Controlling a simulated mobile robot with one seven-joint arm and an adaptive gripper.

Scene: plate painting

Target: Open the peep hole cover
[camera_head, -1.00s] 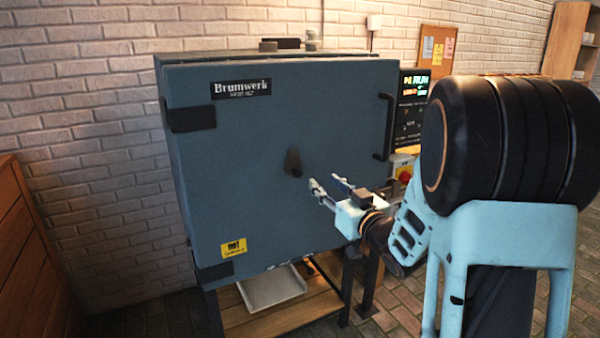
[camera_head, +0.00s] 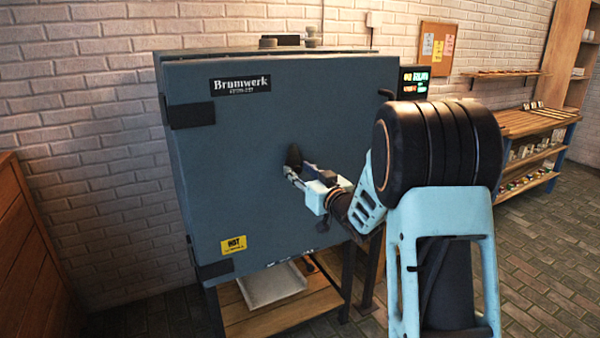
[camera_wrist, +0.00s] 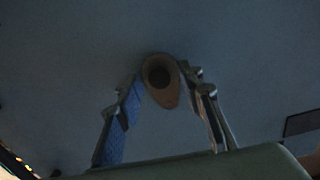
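The peep hole cover (camera_head: 294,157) is a small dark teardrop-shaped piece on the front of the large blue-grey kiln door (camera_head: 250,110). In the wrist view the cover (camera_wrist: 160,82) looks brownish with a dark round centre and hangs narrow end down. My gripper (camera_head: 297,170) is at the cover, just below and right of it in the head view. In the wrist view my gripper (camera_wrist: 163,85) is open, with one finger on each side of the cover. Whether either finger touches it I cannot tell.
A yellow warning label (camera_head: 234,245) and the Brumwerk plate (camera_head: 240,85) are on the door. Hinges (camera_head: 190,112) are on its left edge. A wooden stand with a pale tray (camera_head: 270,287) is below. Shelves (camera_head: 530,150) stand at the right.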

